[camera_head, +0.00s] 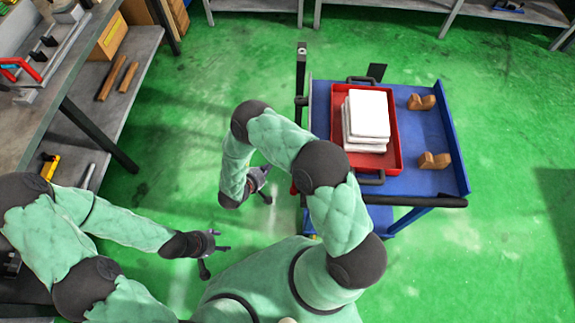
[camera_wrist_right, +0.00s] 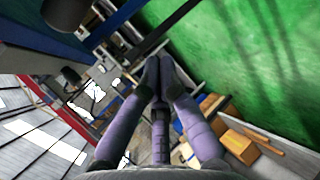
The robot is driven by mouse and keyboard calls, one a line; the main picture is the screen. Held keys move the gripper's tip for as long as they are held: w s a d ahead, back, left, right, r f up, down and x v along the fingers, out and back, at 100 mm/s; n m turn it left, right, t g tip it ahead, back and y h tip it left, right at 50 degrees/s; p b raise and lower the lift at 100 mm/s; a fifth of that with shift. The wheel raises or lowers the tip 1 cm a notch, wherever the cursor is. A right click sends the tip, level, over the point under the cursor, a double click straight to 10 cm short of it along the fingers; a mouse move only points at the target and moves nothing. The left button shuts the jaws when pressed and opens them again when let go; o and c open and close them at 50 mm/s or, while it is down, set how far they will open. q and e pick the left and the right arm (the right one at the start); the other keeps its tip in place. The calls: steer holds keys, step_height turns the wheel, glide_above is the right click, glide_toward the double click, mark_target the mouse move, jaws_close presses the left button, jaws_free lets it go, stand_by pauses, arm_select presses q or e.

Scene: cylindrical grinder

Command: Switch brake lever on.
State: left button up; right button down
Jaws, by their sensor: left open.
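The blue cart (camera_head: 440,130) stands right of centre in the head view. A small red part (camera_head: 294,188) shows at its near left side, partly hidden by my right arm; I cannot tell if it is the brake lever. No brake lever is clearly seen. My right gripper (camera_head: 264,185) is left of this red part, apart from the cart. In the right wrist view its fingers (camera_wrist_right: 158,75) come together at the tips, with nothing seen between them. My left gripper (camera_head: 217,252) is open and empty over the green floor, further left and nearer.
A red tray (camera_head: 394,145) with a stack of white items (camera_head: 367,115) lies on the cart, beside two brown blocks (camera_head: 434,160). A dark post (camera_head: 301,75) rises at the cart's left. A grey workbench (camera_head: 50,115) stands at the left. Green floor is clear between.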

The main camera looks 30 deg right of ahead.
steer(key=shift+s+r+n+g+h, duration=0.65)
steer(key=shift+s+r+h, duration=0.2)
steer(key=shift+s+h, duration=0.3)
steer(key=shift+w+d+f, duration=0.1)
steer(key=d+f+b, duration=0.2)
steer(key=d, duration=0.5)
steer(key=shift+d, duration=0.35)
steer(key=shift+f, duration=0.1)
